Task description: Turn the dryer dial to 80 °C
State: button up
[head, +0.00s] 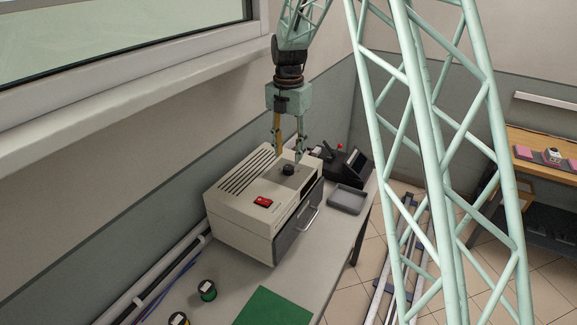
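The dryer (240,208) is a beige box with vent slots on top and a dark front door with a handle, standing on the grey bench. Its black dial (288,170) sits on a grey panel on the top face, and a red switch (263,201) is nearer the camera. The dial's markings are too small to read. My gripper (287,156) points down just above the dial, with its two fingers apart and nothing seen between them. I cannot tell whether a fingertip touches the dial or the panel.
A black device (349,167) and a grey tray (347,199) stand beyond the dryer. A green mat (275,307) and small spools (207,290) lie on the near bench. The wall and window sill (120,105) run close along the left.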

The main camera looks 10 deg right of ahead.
aim_at(288, 167)
jog(key=shift+f, duration=3)
jog(key=shift+c, duration=0.9)
jog(key=c, duration=0.7)
